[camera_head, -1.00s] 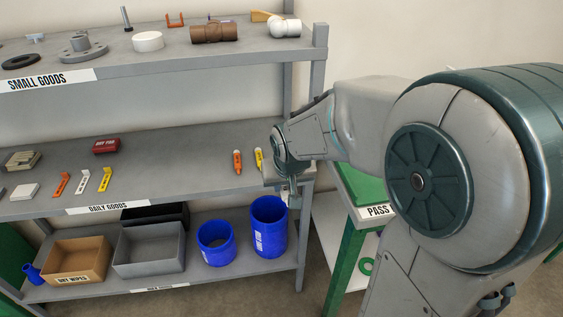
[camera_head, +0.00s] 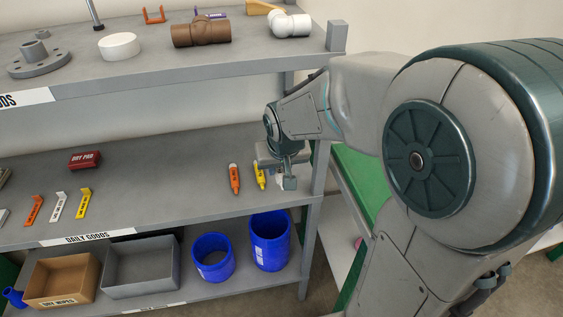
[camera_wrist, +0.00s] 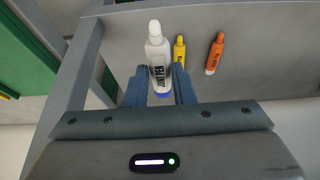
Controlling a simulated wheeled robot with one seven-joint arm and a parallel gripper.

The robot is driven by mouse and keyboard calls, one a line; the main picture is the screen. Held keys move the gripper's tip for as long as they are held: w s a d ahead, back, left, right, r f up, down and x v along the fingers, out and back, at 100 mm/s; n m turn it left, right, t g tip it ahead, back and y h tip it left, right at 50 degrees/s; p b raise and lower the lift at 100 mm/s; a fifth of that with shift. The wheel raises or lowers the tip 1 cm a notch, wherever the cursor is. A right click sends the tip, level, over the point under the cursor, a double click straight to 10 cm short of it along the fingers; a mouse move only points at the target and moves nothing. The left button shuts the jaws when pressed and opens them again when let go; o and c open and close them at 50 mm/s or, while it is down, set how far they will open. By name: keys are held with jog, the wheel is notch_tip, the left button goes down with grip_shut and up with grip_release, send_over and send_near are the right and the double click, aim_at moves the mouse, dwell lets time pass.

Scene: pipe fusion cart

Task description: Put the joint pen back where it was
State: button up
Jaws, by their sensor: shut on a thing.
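The joint pen (camera_wrist: 156,58) is a white tube with a blue end and dark lettering. In the wrist view it stands between the two fingers of my gripper (camera_wrist: 159,88), which is shut on it. In the head view my gripper (camera_head: 288,182) is over the right end of the middle shelf (camera_head: 150,208), just right of a yellow pen (camera_head: 259,176). The joint pen is mostly hidden there, and I cannot tell whether it touches the shelf.
An orange pen (camera_head: 234,179) is left of the yellow pen. A shelf post (camera_head: 318,180) stands close on the right. The upper shelf (camera_head: 170,72) holds pipe fittings above.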

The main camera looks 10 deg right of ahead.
jog(key=w+d+f, duration=0.1)
jog(key=w+f, duration=0.1)
jog(key=w, duration=0.1)
jog(key=w+d+f, duration=0.1)
jog(key=w+f, duration=0.1)
jog(key=w, duration=0.2)
jog(key=w+d+f+p, duration=0.1)
jog(key=w+f, duration=0.1)
jog(key=w, duration=0.1)
jog(key=shift+w+d+f, duration=0.3)
jog(key=shift+d+f, duration=0.05)
jog(key=shift+d, duration=0.05)
notch_tip(320, 180, down, 4)
jog(key=shift+f, duration=0.1)
jog(key=o, duration=0.9)
jog(key=v, duration=1.2)
